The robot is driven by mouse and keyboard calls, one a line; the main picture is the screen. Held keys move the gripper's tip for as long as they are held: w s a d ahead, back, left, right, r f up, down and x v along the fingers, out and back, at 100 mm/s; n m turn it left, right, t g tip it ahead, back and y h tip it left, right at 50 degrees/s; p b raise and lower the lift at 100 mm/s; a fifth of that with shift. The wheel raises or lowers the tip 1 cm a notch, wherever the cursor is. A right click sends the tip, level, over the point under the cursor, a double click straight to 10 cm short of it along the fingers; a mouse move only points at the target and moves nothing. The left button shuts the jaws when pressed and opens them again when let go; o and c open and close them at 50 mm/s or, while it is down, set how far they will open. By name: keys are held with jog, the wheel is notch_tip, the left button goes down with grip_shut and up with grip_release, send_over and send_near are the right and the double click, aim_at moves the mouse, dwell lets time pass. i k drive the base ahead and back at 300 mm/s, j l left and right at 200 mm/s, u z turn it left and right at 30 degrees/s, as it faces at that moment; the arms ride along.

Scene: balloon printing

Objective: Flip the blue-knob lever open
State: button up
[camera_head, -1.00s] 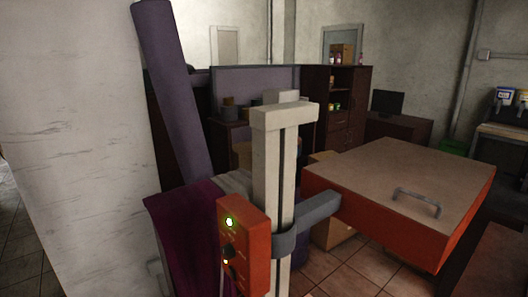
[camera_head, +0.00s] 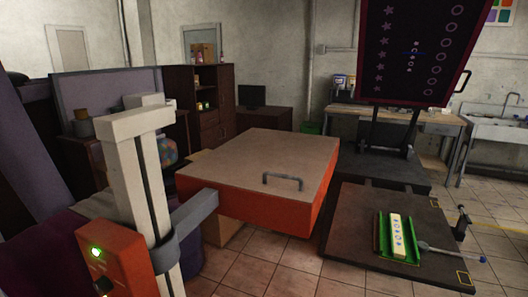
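A lever with a pale rod and a small blue knob (camera_head: 483,259) lies low at the right, over the right part of a dark flat platen (camera_head: 350,240). The rod runs from the knob leftward to the edge of a green holder (camera_head: 381,238). A pale yellow and white bar with blue marks (camera_head: 397,236) lies in the green holder. The lever looks nearly flat; how its inner end joins the holder is too small to tell. My gripper is not in view.
A dark printed screen (camera_head: 412,50) is raised above the platen's far side. A dark upright clamp (camera_head: 463,217) stands near the right edge. Tiled floor shows in front.

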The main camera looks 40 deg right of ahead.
aim_at(422, 246)
jog(key=z, duration=0.4)
jog(key=k+j+z, duration=0.1)
jog(key=z, duration=0.3)
jog(key=k+j+z, duration=0.1)
jog(key=z, duration=0.25)
jog(key=k+z, duration=0.1)
jog(key=z, duration=0.3)
jog(key=k+z, duration=0.1)
jog(key=z, duration=0.3)
jog(key=k, duration=0.4)
jog(key=i+j, duration=0.1)
jog(key=i, duration=1.05)
